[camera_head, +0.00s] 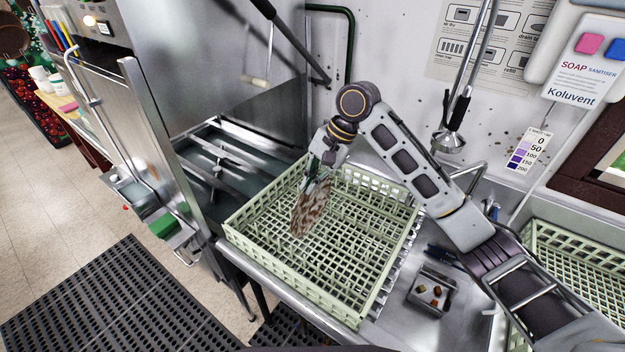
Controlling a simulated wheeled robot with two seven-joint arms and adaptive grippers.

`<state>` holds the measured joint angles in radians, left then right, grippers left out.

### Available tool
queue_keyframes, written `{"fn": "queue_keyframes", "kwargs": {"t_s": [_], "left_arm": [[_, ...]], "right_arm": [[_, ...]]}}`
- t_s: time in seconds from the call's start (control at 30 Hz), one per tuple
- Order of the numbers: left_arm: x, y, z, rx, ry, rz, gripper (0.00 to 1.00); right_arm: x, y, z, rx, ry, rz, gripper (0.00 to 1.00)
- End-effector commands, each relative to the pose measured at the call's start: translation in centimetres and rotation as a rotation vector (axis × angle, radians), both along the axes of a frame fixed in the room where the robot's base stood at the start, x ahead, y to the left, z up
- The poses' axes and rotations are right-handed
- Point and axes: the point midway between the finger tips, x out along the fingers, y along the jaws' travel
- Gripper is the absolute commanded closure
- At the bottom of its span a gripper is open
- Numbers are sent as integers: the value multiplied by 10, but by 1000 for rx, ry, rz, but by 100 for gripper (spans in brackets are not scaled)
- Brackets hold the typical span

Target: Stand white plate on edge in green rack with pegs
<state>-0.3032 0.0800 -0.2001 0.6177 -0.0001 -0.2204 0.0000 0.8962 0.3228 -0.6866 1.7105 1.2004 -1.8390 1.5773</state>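The plate (309,210) looks pale and is heavily smeared with brown. It is held steeply on edge, its face turned partly to the camera. My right gripper (318,178) points down over the green rack and is shut on the plate's upper edge. The pale green rack (372,296) with pegs sits on the steel counter. The plate is over the left-middle part of the rack; whether its lower edge touches the pegs or floor cannot be told. The rest of the rack looks empty. My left gripper is not in view.
A small steel pan (432,292) with brown scraps stands right of the rack. Another green rack (575,265) is at the far right. The open steel dishwasher (228,160) is at the left. A spray tap (450,140) hangs behind my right arm.

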Motion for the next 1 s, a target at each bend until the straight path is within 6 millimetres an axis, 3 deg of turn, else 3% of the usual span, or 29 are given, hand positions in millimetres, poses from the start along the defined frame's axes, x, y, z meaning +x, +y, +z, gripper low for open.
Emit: {"fn": "queue_keyframes", "kwargs": {"t_s": [0.47,1.0], "left_arm": [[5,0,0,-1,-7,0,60],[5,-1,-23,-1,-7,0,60]], "right_arm": [[0,0,-25,-1,0,0,100],[0,0,-57,0,-2,0,100]]}}
